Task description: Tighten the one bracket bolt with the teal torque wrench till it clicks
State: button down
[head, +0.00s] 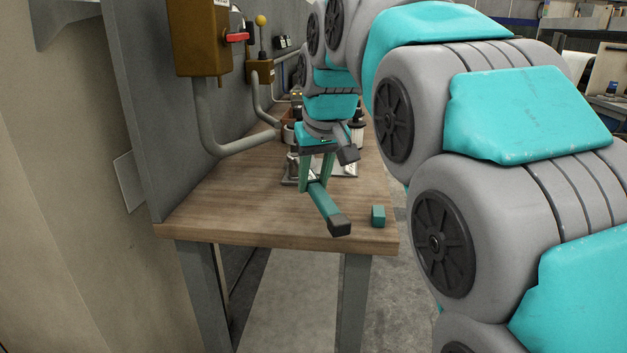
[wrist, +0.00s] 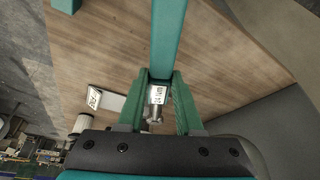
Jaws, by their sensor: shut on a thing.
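My gripper (head: 315,186) is over the wooden bench and shut on the teal torque wrench (head: 325,207). The wrench's bar slants toward the bench's front edge and ends in a dark grip. In the wrist view my gripper (wrist: 160,79) has its green fingers on both sides of the wrench (wrist: 167,38), near a small white label. A metallic end shows between the fingers. A pale metal plate (head: 346,171) lies on the bench behind the gripper. I cannot make out the bracket bolt, or whether the wrench touches it.
A small teal block (head: 378,216) sits at the right front of the wooden bench (head: 235,205). A grey panel with a brown switch box (head: 198,40) and conduits stands on the left. Dark and white cylinders crowd the bench behind my gripper. The front left is clear.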

jog(key=shift+r, duration=0.3)
dwell(0.4)
jog(key=shift+f+g+p, duration=0.25)
jog(key=shift+g+p, duration=0.15)
jog(key=shift+p, duration=0.45)
jog(key=shift+w+d+n, duration=0.25)
jog(key=shift+d+n, duration=0.25)
jog(key=shift+r, duration=0.3)
dwell(0.3)
jog(key=shift+c, duration=2.4)
grip_release()
